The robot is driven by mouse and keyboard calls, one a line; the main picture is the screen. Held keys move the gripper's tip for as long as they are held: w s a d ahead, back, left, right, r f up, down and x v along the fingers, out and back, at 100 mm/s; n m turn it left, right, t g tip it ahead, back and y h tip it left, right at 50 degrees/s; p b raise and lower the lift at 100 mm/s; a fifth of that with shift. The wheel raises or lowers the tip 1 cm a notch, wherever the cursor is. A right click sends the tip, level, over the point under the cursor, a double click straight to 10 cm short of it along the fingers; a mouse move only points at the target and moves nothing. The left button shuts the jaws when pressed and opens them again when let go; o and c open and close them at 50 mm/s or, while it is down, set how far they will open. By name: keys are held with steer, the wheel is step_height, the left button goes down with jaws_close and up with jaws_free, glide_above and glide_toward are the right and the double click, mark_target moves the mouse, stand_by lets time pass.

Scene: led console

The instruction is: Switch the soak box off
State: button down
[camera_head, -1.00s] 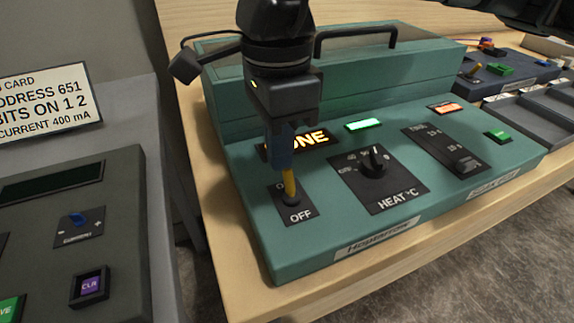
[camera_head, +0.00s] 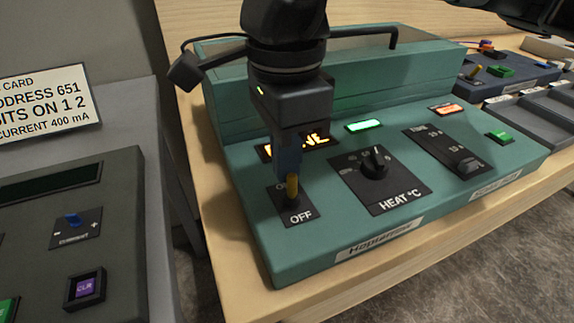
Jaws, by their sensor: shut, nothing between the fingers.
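The soak box is a teal console (camera_head: 310,240) on a wooden bench, with a raised lidded section and a handle behind its sloped panel. Its power switch sits on a black plate (camera_head: 296,216) marked OFF at the near edge; the upper label is mostly covered. An amber display (camera_head: 318,140) is lit, partly behind my gripper. A green lamp (camera_head: 364,126) is lit.
A HEAT °C knob (camera_head: 374,164), a slider (camera_head: 468,163), an orange lit indicator (camera_head: 447,109) and a green button (camera_head: 499,137) lie to the right. A dark grey console (camera_head: 120,240) stands at left. A blue device (camera_head: 515,75) and grey trays (camera_head: 545,118) are at right.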

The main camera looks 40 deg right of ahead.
mark_target(285, 189)
steer(key=shift+s, duration=0.15)
steer(key=shift+r, duration=0.1)
step_height(285, 189, up, 7)
steer(key=p, duration=0.2)
steer(key=shift+w, duration=0.4)
stand_by(0.4)
steer(key=shift+d, duration=0.1)
stand_by(0.4)
